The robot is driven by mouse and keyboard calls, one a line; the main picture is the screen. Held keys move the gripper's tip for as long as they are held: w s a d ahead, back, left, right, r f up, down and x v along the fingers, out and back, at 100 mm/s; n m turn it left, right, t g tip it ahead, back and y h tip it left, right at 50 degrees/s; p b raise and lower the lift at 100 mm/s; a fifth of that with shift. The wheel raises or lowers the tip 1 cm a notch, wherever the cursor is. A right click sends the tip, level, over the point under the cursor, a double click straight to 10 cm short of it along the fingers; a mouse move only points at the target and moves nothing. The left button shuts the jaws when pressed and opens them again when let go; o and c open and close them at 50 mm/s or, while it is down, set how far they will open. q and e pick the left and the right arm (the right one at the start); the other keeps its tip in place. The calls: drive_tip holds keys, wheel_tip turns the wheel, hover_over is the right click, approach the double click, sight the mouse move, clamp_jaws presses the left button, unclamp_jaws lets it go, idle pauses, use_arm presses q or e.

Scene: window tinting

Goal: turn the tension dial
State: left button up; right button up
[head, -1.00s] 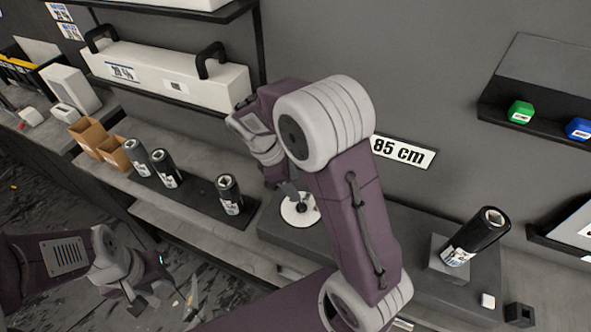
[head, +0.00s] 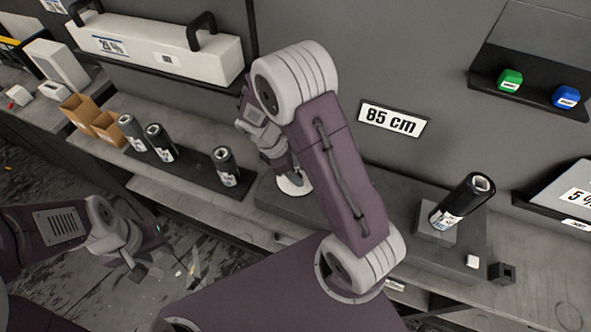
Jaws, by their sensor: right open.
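The round white dial (head: 295,185) lies on a dark grey block on the bench, in the middle of the head view. My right arm's links and gripper cover part of it. My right gripper (head: 291,175) is open and points down at the dial, its fingertips at or just above it; whether they touch cannot be told. My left gripper (head: 150,266) is at the lower left, away from the bench, with its fingers apart and nothing between them.
A black roll (head: 462,203) leans in a grey holder on the right. Several dark canisters (head: 226,168) stand on a black strip at the left, beside brown boxes (head: 106,127). An 85 cm sign (head: 393,122) is on the wall. Green (head: 510,80) and blue (head: 565,96) blocks sit on a shelf.

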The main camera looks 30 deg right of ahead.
drive_tip(key=shift+d+f, duration=0.1)
clamp_jaws()
drive_tip(key=shift+w, duration=0.1)
drive_tip(key=m+g+p, duration=0.1)
drive_tip(key=m+p, duration=0.1)
drive_tip(key=m, duration=0.1)
drive_tip(key=shift+r+y, duration=0.2)
drive_tip(key=shift+y, duration=0.2)
drive_tip(key=m+g+y+p, duration=0.1)
drive_tip(key=m+p, duration=0.1)
drive_tip(key=m, duration=0.2)
drive_tip(key=shift+w+d+m, duration=0.1)
drive_tip(key=shift+m, duration=0.3)
drive_tip(key=m+y, duration=0.1)
drive_tip(key=m, duration=0.1)
drive_tip(key=m+g+y+p, duration=0.1)
drive_tip(key=m, duration=0.2)
drive_tip(key=shift+p, duration=0.3)
drive_tip(key=shift+d+m+y+p, duration=0.15)
drive_tip(key=shift+m+y, duration=0.35)
drive_tip(key=shift+m, duration=0.7)
drive_tip(key=shift+m+y+p, duration=0.15)
drive_tip(key=shift+m+y, duration=0.35)
drive_tip(key=shift+m, duration=0.7)
drive_tip(key=shift+f, duration=0.1)
